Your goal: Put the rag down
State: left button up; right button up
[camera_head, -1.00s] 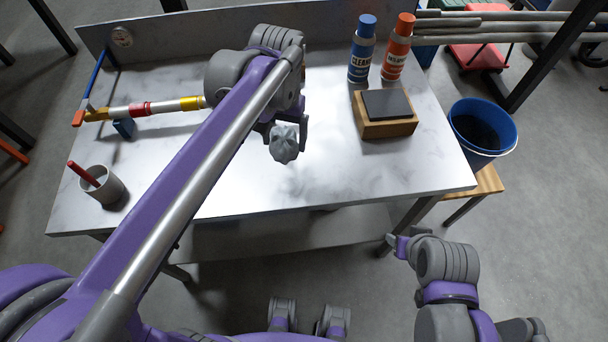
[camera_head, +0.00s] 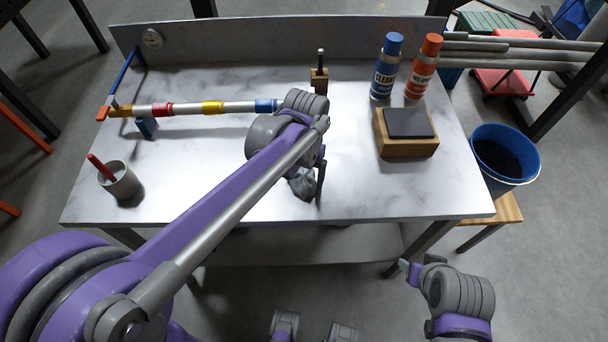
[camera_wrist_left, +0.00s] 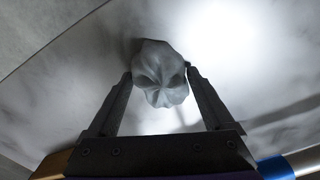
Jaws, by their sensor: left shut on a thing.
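The rag (camera_head: 301,185) is a crumpled grey bundle over the front middle of the marble-look bench top (camera_head: 370,200). My left gripper (camera_head: 309,180) is shut on the rag, and my arm partly hides both in the head view. In the left wrist view the rag (camera_wrist_left: 160,72) sits between the two fingertips (camera_wrist_left: 160,80), with the pale bench top behind it. I cannot tell whether the rag touches the bench. My right gripper (camera_head: 408,267) is low at the right, off the bench's front edge; its jaws are too small to read.
A striped pipe (camera_head: 190,109) lies along the back left, and a grey cup (camera_head: 122,183) with a red stick stands at front left. A blue bottle (camera_head: 386,70), a red bottle (camera_head: 421,70) and a wooden block with a dark top (camera_head: 408,146) are at right. A blue bucket (camera_head: 505,155) stands beyond.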

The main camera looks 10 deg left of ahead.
aim_at(304, 176)
pick_arm(q)
jog(key=shift+f, duration=0.15)
jog(key=o, duration=1.1)
jog(key=shift+c, duration=0.2)
jog(key=shift+r, duration=0.3)
notch_tip(304, 176, up, 12)
jog(key=p, duration=0.1)
jog(key=shift+s+f, duration=0.1)
